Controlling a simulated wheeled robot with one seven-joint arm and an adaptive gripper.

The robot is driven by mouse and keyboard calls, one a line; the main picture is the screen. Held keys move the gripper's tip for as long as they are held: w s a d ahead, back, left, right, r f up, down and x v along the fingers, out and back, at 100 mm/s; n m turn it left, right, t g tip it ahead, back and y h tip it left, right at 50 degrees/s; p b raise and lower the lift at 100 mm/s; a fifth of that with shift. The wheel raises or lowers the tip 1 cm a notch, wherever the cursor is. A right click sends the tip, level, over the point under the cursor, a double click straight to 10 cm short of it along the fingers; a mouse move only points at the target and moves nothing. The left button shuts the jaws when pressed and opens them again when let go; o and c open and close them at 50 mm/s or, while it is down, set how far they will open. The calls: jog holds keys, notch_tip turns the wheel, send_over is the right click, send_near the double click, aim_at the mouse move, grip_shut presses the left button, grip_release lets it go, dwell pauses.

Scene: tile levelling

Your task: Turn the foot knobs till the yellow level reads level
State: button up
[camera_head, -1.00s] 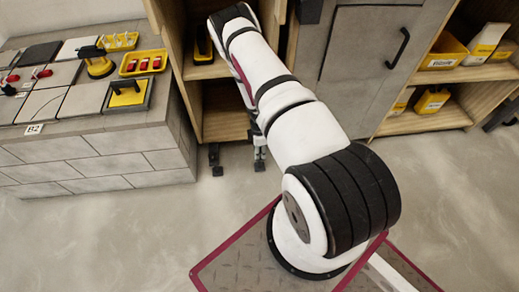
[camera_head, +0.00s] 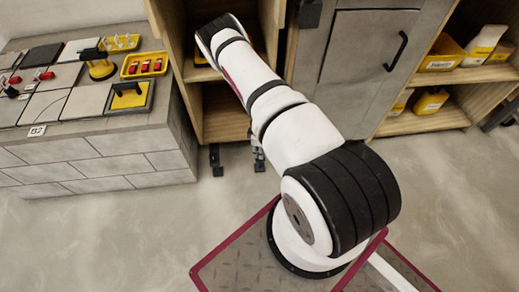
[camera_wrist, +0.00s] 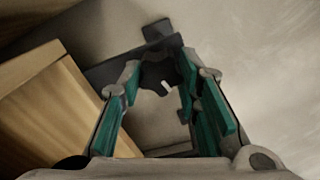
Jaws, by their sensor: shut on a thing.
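In the wrist view, my gripper (camera_wrist: 161,72) has its teal-padded fingers closed around a dark foot knob (camera_wrist: 158,72) with a short white mark on it. The knob sits low by the wooden cabinet (camera_wrist: 55,105). In the head view, a little of my gripper (camera_head: 258,158) shows under my arm at the cabinet's base. Another dark foot (camera_head: 216,160) stands to its left, apart from it. My arm hides part of the cabinet. I cannot make out the yellow level or its reading.
A grey tiled bench (camera_head: 95,155) stands at the left with tiles, a yellow tray (camera_head: 144,64) and tools on it. Open shelves (camera_head: 425,120) with yellow containers are at the right.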

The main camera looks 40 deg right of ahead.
jog(key=shift+m, duration=0.8)
jog(key=o, duration=1.1)
jog(key=shift+o, duration=0.2)
notch_tip(320, 180, up, 12)
jog(key=shift+s, duration=0.1)
